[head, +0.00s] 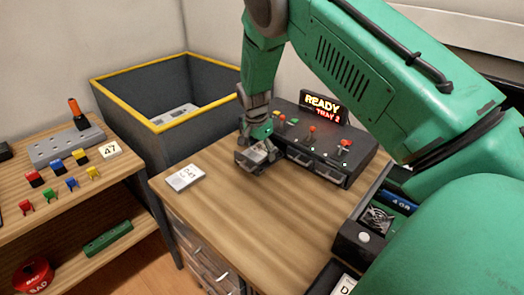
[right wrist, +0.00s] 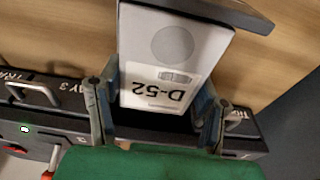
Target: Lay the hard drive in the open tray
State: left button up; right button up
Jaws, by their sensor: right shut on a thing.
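My right gripper (head: 258,146) is shut on a pale hard drive (right wrist: 172,60), with its fingers on either side of it in the right wrist view. The drive's label reads D-52. The gripper is at the left end of a black drive unit (head: 338,152), whose sign (head: 323,107) reads READY TRAY 2. A dark bar like a tray front (right wrist: 232,12) shows past the drive's far end. The drive hides most of that tray, so I cannot tell whether it touches the tray floor. My left gripper is not in view.
Another labelled drive (head: 185,178) lies on the wooden table (head: 238,215). A grey bin with a yellow rim (head: 150,121) stands behind, left. A shelf (head: 120,166) with small coloured parts is at left. An open black case (head: 372,232) is at right. The table's middle is clear.

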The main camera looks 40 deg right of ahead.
jog(key=shift+d, duration=0.1)
jog(key=shift+d+f, duration=0.25)
jog(key=shift+f, duration=0.2)
jog(key=shift+a+r, duration=0.15)
jog(key=shift+a, duration=0.3)
jog(key=shift+a, duration=0.1)
dwell(0.3)
jog(key=shift+a+f, duration=0.1)
jog(key=shift+f, duration=0.1)
dwell(0.3)
